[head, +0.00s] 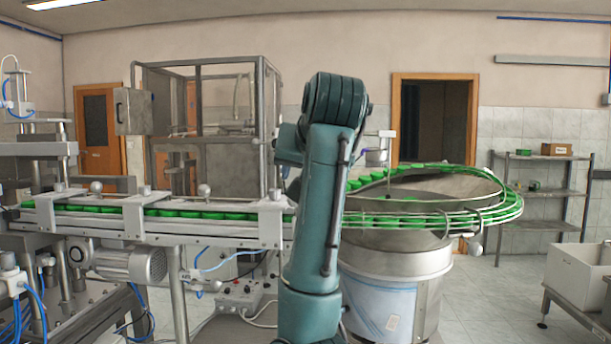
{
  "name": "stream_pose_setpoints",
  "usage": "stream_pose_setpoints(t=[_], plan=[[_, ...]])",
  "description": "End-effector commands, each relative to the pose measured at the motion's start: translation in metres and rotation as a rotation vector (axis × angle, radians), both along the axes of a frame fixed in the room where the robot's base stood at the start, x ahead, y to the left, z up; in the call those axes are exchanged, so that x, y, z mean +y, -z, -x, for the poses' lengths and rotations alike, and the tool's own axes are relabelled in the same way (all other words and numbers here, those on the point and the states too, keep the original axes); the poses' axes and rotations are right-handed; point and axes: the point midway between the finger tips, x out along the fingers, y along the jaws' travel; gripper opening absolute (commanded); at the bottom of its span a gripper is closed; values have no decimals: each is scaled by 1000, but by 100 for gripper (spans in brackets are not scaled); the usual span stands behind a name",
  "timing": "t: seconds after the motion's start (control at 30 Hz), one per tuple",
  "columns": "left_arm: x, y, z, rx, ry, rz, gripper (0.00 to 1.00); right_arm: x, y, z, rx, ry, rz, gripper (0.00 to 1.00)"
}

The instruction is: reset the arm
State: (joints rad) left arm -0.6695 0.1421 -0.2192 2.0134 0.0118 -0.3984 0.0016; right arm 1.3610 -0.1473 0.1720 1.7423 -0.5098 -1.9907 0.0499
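One of my arms, teal, rises from the bottom edge at the middle of the head view, bends at a rounded joint near the top and folds away behind itself. Its gripper is hidden or outside the picture. My other arm does not show. The cap feeder bowl (400,259), a large round metal drum, stands behind and right of the arm. Green caps (408,220) lie along its curved rail. A straight conveyor (120,226) carries a row of green caps to the left. The arm covers the place where rail and conveyor meet.
A metal-framed machine (212,165) stands behind the conveyor. A motor (130,262) and blue hoses hang below it. At right are a shelf rack (548,193) and a white bin (577,279) on a low stand. Tiled floor (495,300) is clear between feeder and bin.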

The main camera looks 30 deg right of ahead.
Motion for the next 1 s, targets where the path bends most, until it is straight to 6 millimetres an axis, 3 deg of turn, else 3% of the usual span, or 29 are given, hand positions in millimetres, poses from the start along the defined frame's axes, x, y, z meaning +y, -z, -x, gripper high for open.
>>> stream_pose_setpoints(t=[0.43, 0.57, 0.67, 0.8, 1.0], plan=[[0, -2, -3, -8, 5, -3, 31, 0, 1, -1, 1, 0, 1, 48], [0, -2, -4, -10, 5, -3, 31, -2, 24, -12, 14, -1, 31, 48], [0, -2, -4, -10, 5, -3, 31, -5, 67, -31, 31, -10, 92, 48], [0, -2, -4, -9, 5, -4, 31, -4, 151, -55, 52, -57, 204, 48], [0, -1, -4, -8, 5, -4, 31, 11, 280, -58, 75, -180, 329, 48]])
